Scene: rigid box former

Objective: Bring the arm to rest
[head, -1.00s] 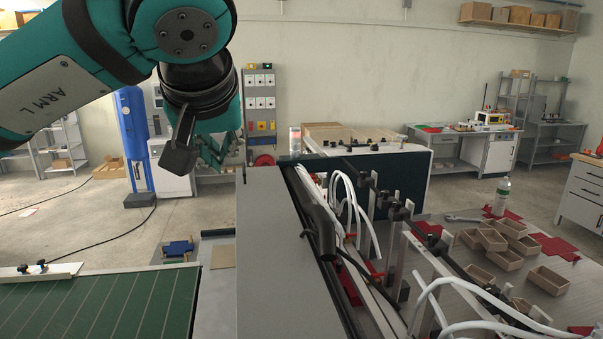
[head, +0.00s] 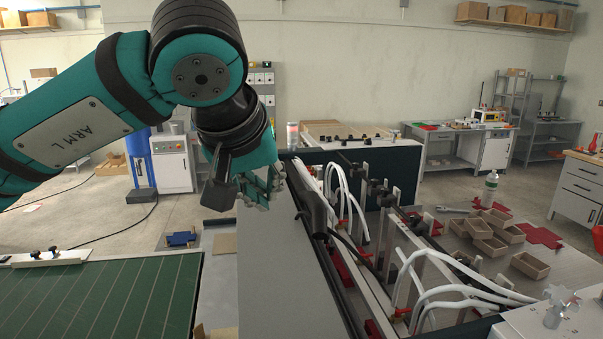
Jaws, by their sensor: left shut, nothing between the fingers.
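My left arm (head: 80,120), teal and black, comes in from the left in the head view and bends downward at the wrist. My left gripper (head: 262,192) is shut and empty. In the picture it lies over the far end of the grey machine panel (head: 265,270). Part of it is hidden behind the wrist and a dark block on it, and I cannot tell its height above the panel. My right gripper is not in view.
Right of the panel are white hoses (head: 350,200) and metal posts. Several small brown boxes (head: 530,264) and a bottle (head: 490,188) are on the grey table. A green belt (head: 100,295) is at the lower left. Open floor lies behind it.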

